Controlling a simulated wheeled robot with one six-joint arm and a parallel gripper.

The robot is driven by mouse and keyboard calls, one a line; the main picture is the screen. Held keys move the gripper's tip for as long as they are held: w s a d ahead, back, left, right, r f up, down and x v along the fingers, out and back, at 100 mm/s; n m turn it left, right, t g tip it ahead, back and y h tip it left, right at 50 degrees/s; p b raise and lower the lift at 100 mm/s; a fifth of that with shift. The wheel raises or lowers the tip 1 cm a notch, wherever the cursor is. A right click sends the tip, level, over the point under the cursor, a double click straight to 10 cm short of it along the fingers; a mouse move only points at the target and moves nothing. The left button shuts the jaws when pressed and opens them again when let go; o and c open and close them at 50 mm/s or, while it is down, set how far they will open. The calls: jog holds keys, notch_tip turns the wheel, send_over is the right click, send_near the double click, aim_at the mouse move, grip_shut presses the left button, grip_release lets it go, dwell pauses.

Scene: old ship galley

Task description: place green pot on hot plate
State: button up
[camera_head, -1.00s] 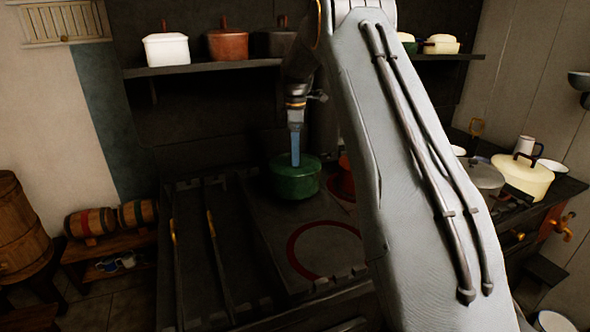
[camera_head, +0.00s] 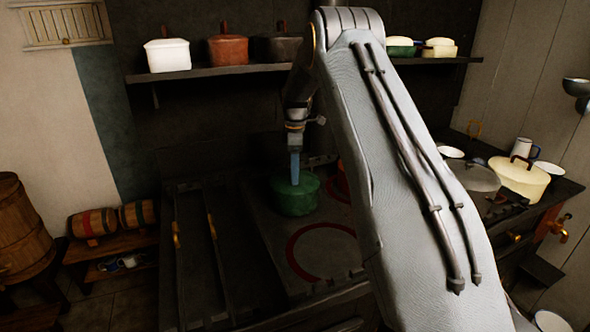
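The green pot (camera_head: 295,198) with its lid is on or just above the dark stove top, behind the front red ring. My gripper (camera_head: 295,180) points straight down with its blue fingers at the top of the pot's lid. The fingers look shut on the lid's handle, which they hide. The hot plate is marked by the red ring (camera_head: 291,250) on the stove's dark plate, in front of the pot. My arm covers the ring's right side. I cannot tell whether the pot's base touches the stove.
A reddish pot (camera_head: 343,180) stands right behind the green pot, mostly hidden by my arm. A shelf (camera_head: 220,72) with several pots runs above. A cream pot (camera_head: 519,178) and a flat lid (camera_head: 474,178) are on the right counter. The stove's left side has long bars.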

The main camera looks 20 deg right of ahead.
jog(key=o, duration=0.4)
notch_tip(320, 180, up, 12)
jog(key=b, duration=0.5)
jog(key=s+a+f+m, duration=0.4)
jog(key=s+a, duration=0.1)
jog(key=s, duration=0.7)
jog(key=s+a+f+m+t, duration=0.1)
jog(key=s+a+f+m, duration=0.4)
jog(key=s, duration=0.8)
jog(key=s+a+f+m, duration=0.4)
jog(key=s+a, duration=0.1)
jog(key=s, duration=0.7)
jog(key=shift+s+f, duration=0.25)
jog(key=shift+f, duration=0.05)
jog(key=shift+a, duration=0.1)
